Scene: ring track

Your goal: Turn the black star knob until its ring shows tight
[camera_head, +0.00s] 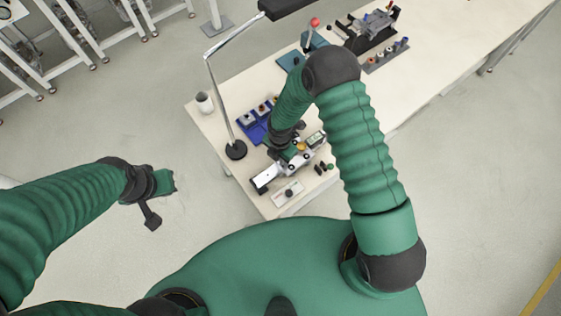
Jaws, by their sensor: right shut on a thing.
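My right arm reaches down over the near left end of the table. Its gripper (289,152) is low at a small silvery fixture (296,164) and shut on a small part there. That part is mostly hidden by the gripper and wrist; by its place I take it for the black star knob. Its ring cannot be made out, so I cannot tell whether it shows tight. A small orange round part (301,146) shows beside the gripper. My left gripper (163,199) hangs over the floor left of the table, away from everything; its jaws are too unclear to read.
The pale table (433,75) runs to the upper right. A blue tray (254,128), a lamp with a round black base (236,150) and a white cup (204,102) stand left of my right wrist. A white plate (288,193) lies near the front corner. Black tooling (372,30) stands farther back.

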